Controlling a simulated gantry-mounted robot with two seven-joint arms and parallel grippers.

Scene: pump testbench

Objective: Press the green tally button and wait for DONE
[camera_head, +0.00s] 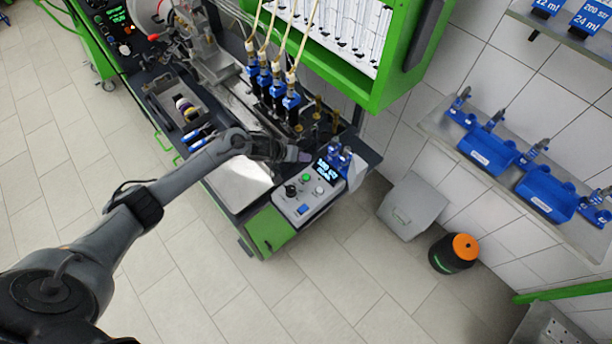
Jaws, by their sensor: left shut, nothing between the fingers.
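A grey control box (296,208) sits at the near right corner of the testbench. A small lit green button (306,177) is on its face, near black knobs and a small blue panel. A dark display (326,170) with pale text stands at the box's upper right; the text is too small to read. My left gripper (303,156) is shut and empty, just above and behind the box. It appears apart from the green button. My right gripper is not in view.
Blue-and-black pump units (278,86) with hoses stand behind the gripper, under a green-framed cabinet (376,92). Blue fittings (340,156) stand beside the display. A grey bin (411,206) and a black-and-orange container (453,253) are on the floor to the right.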

